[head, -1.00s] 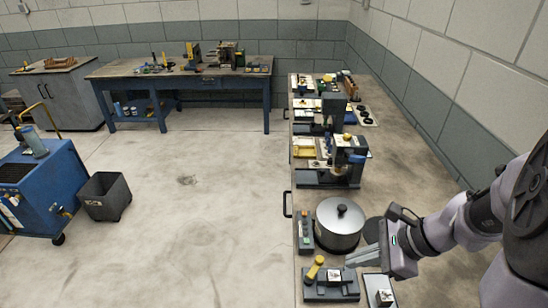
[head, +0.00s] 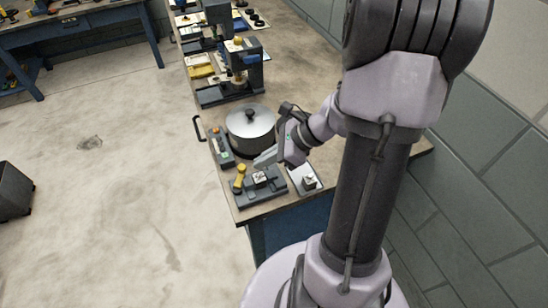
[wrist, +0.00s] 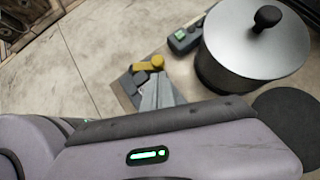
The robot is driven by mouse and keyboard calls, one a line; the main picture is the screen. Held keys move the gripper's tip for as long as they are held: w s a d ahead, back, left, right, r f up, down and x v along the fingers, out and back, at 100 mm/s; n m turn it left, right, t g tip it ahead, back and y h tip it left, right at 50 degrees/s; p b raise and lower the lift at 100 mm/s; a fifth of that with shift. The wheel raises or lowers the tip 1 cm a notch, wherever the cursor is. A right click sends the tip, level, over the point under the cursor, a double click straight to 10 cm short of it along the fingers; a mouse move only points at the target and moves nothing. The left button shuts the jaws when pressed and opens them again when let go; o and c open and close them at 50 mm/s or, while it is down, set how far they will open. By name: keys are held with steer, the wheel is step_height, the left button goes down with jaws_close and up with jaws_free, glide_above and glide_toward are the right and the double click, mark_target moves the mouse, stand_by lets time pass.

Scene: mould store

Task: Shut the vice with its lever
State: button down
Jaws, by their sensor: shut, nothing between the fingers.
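The vice (head: 262,190) is a dark grey block on a flat base near the front corner of the bench. Its yellow lever (head: 239,179) stands at its left end, seeming tilted. A small pale block with a dark mark (head: 260,177) sits at the vice; I cannot tell whether its jaws touch it. My gripper (head: 261,162) is shut and empty, just behind the vice, fingers pointing left. In the wrist view the fingers (wrist: 157,92) cover part of the vice, and the yellow lever (wrist: 149,65) shows beyond them.
A lidded steel pot (head: 250,132) stands close behind my gripper. A control box with buttons (head: 220,147) lies left of the pot. A pale plate with a small block (head: 306,179) lies right of the vice. A press (head: 232,70) stands farther back.

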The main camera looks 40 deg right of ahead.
steer(key=shift+b+x, duration=0.35)
steer(key=shift+x, duration=0.9)
steer(key=shift+w+r+n+g+y+p, duration=0.1)
steer(key=shift+w+n+g+y+p, duration=0.25)
steer(key=shift+n+p, duration=0.25)
steer(key=shift+w+a+r+n+g+y+p, duration=0.1)
steer(key=shift+w+a+n+g+y+p, duration=0.2)
steer(key=shift+w+n+g+p, duration=0.55)
steer(key=n+g+p, duration=0.1)
steer(key=n+p, duration=0.1)
steer(key=w+a+n+g+y+p, duration=0.1)
steer(key=n, duration=0.1)
steer(key=shift+w+p, duration=0.25)
steer(key=shift+p, duration=0.15)
steer(key=n+g+p, duration=0.1)
steer(key=w+a+n+g+p, duration=0.1)
steer(key=n+g, duration=0.1)
steer(key=shift+w+a+n, duration=0.25)
steer(key=shift+a, duration=0.05)
steer(key=n+g+p, duration=0.1)
steer(key=a+n, duration=0.1)
steer(key=shift+w+a+n+g+h+p, duration=0.25)
steer(key=shift+w+n+g+h+p, duration=0.05)
steer(key=shift+w+g+h+p, duration=0.1)
steer(key=shift+a, duration=0.3)
steer(key=shift+w+a, duration=0.1)
